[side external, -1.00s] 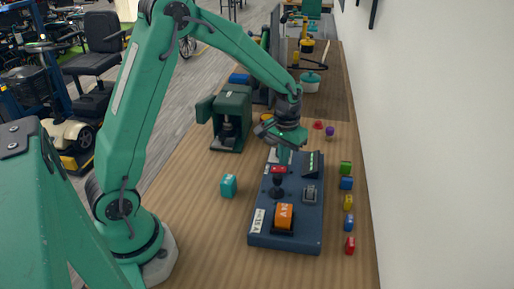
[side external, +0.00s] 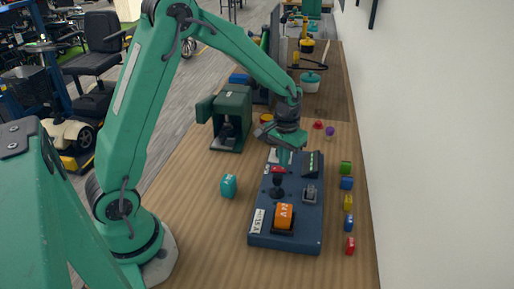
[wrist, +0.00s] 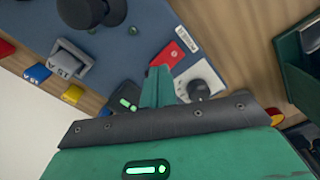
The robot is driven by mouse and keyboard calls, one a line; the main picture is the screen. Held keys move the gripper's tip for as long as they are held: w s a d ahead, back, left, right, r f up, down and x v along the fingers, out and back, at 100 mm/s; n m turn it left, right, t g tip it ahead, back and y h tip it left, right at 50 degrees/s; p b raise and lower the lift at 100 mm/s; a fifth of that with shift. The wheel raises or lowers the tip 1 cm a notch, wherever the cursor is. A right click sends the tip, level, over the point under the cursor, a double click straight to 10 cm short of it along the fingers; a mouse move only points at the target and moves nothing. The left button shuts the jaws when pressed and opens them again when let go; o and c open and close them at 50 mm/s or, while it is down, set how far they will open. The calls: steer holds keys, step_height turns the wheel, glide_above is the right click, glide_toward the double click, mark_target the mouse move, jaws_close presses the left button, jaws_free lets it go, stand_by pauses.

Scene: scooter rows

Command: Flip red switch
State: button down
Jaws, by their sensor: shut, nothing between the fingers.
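The red switch (side external: 278,169) is a small red rocker on a dark blue control panel (side external: 258,229), just behind the black joystick. In the wrist view the red switch (wrist: 174,55) lies beside the fingertips, with a white label at its upper right. My gripper (side external: 284,161) is over the far part of the panel, close to the red switch. In the wrist view its fingers (wrist: 158,75) are together with nothing between them. I cannot tell whether the tips touch the switch.
The panel also carries a black joystick (side external: 278,186), an orange switch (side external: 284,216), a grey switch (side external: 310,193), and a black knob (wrist: 199,90) on a white plate. Several coloured blocks line its right side. A teal block (side external: 229,185) and green machine (side external: 233,118) stand left.

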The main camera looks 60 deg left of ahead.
mark_target(282, 170)
steer(key=shift+f, duration=0.65)
stand_by(0.6)
steer(key=shift+r, duration=3.55)
steer(key=s+d+r+m+t, duration=0.1)
steer(key=s+r+t, duration=0.1)
steer(key=s+r, duration=0.4)
steer(key=s+d+r+m+t, duration=0.1)
steer(key=s+r, duration=0.5)
steer(key=s, duration=0.9)
steer(key=m+t, duration=0.1)
steer(key=t, duration=0.1)
steer(key=shift+d+r+t, duration=0.2)
steer(key=shift+t, duration=0.1)
